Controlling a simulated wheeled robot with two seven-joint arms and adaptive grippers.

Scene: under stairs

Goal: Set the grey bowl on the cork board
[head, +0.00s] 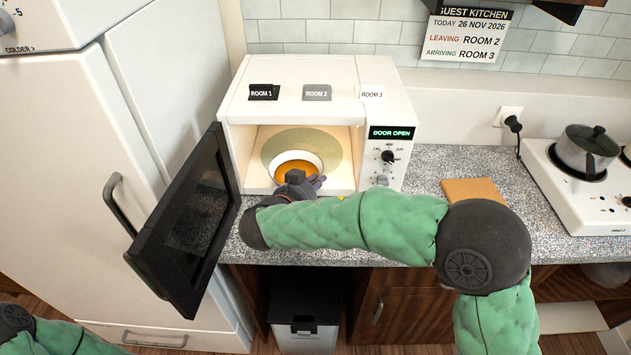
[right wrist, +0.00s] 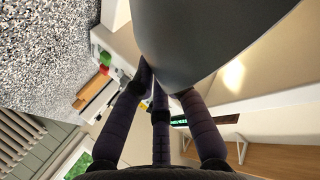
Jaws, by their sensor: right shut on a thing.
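The grey bowl (head: 321,161) is inside the open microwave, with orange contents and a pale rim showing. Its smooth grey outside fills the upper part of the right wrist view (right wrist: 205,40). My right gripper (head: 312,182) reaches in at the microwave's front and is shut on the bowl's near side; its dark fingers (right wrist: 165,95) press against the bowl in the wrist view. I cannot tell whether the bowl touches the turntable. The cork board (head: 473,190) lies bare on the counter to the right of the microwave. My left gripper is out of view.
The microwave (head: 238,105) has its dark door (head: 190,225) swung open to the left, near the fridge (head: 70,150). Its display reads DOOR OPEN. A hob (head: 590,215) with a lidded pot (head: 587,150) stands at the right. Speckled counter around the cork board is clear.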

